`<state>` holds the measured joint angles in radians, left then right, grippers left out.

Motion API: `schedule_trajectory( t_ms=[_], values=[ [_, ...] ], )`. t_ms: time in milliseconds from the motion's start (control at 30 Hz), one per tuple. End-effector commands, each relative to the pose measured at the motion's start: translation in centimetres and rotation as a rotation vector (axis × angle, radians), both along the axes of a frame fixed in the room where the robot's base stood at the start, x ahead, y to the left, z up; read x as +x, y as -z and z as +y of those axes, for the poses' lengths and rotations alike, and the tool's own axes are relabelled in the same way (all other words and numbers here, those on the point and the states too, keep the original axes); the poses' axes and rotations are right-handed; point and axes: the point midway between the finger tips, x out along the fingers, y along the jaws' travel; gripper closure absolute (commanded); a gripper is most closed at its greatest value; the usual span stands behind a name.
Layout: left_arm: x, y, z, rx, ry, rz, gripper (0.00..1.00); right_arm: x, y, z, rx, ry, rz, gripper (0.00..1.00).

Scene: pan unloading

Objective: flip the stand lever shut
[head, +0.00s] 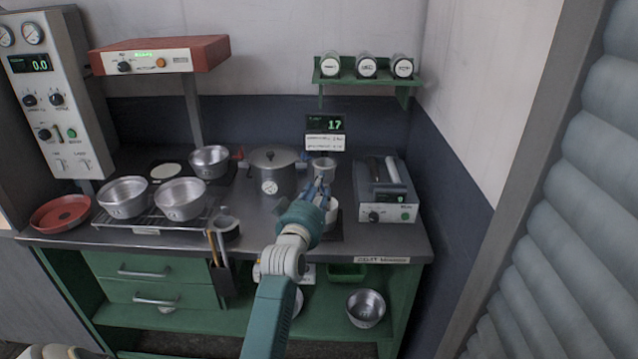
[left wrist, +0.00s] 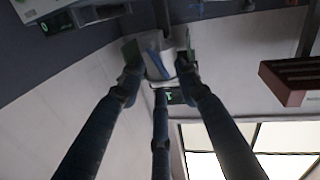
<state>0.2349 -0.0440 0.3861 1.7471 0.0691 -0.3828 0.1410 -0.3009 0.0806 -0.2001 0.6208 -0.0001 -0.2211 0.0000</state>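The stand (head: 325,143) is at the back right of the steel counter, with a green "17" display on top. A small metal cup (head: 323,167) sits below the display, and a white vessel (head: 332,210) is lower down, partly hidden by my arm. I cannot make out the stand lever. My left gripper (head: 321,186) is in front of the stand, its blue fingers close to the cup. In the left wrist view its fingers (left wrist: 157,78) are spread, with a pale cup-like part (left wrist: 158,62) beyond the tips; contact is unclear.
A lidded pot (head: 273,165) with a gauge stands left of the stand. A grey device (head: 388,205) is close on the right. Several metal bowls (head: 181,199) and a red pan (head: 60,214) are at left. A green shelf (head: 365,82) with jars hangs above.

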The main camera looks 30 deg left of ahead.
Motion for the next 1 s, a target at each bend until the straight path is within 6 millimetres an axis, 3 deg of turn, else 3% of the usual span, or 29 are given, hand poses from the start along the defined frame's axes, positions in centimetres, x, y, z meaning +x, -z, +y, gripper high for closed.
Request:
schedule_trajectory(
  t_ms=[133, 433, 600, 767, 1000],
  values=[
    [1.0, -0.06, 0.41, 0.001, 0.0, -0.001, 0.67, -0.07, -0.26, 0.04, 0.001, 0.0, 0.001, 0.85],
    [1.15, 0.02, 0.46, 0.001, 0.0, -0.001, 0.67, -0.07, -0.25, 0.12, 0.002, 0.001, 0.001, 0.85],
    [1.14, 0.03, 0.44, 0.001, 0.0, 0.0, 1.0, -0.06, -0.24, 0.14, 0.002, 0.001, 0.0, 0.85],
    [1.12, 0.1, 0.46, -0.004, 0.0, -0.003, 1.0, -0.05, -0.21, 0.14, 0.002, 0.001, 0.0, 0.85],
    [0.81, 0.48, 1.04, -0.171, -0.001, -0.104, 1.0, -0.02, 0.27, 0.15, 0.002, 0.001, -0.001, 0.85]
  ],
)
